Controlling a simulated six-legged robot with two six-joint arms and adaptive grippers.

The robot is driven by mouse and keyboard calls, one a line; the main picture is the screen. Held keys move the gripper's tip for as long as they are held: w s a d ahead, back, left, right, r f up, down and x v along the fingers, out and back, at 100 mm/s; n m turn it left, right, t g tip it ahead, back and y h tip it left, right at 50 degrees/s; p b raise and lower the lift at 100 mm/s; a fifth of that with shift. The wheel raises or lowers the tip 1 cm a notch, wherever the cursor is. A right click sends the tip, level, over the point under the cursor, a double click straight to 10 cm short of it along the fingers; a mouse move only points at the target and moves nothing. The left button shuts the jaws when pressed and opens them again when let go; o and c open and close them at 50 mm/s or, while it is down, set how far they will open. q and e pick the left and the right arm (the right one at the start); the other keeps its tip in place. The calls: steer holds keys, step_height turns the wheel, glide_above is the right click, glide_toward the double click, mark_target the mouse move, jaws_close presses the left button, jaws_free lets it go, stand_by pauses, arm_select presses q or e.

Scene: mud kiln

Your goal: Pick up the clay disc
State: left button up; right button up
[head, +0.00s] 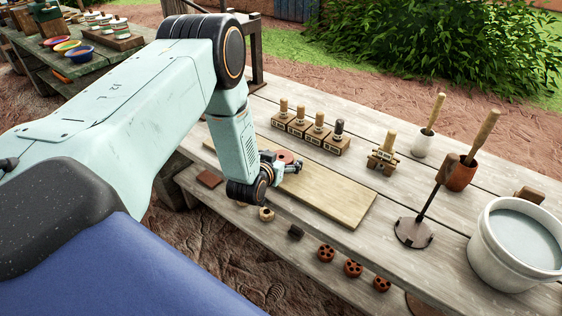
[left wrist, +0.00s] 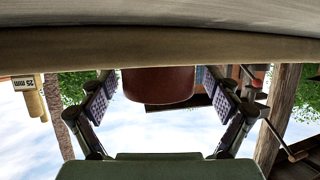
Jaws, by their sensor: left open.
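The clay disc (head: 284,156) is reddish brown and sits on the pale wooden board (head: 330,197), partly hidden by my left gripper (head: 291,166). In the left wrist view, which is upside down, the disc (left wrist: 158,84) shows its curved side in the middle. The open fingers of my left gripper stand on either side of it, with a visible gap on each side. My right gripper is not in view.
Several wooden-handled stamps (head: 318,131) stand behind the board. A metal tool with a round foot (head: 413,232) and a white bucket (head: 487,251) are to the right. Red wheel-like pieces (head: 353,268) lie on the lower shelf. The board's right part is clear.

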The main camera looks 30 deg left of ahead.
arm_select(q)
steer(key=shift+d+r, duration=0.1)
steer(key=shift+d, duration=0.1)
steer(key=shift+c, duration=1.1)
steer(key=shift+a, duration=0.25)
steer(key=c, duration=0.5)
steer(key=shift+d, duration=0.2)
steer(key=c, duration=0.6)
steer(key=shift+a, duration=0.15)
steer(key=shift+c, duration=0.5)
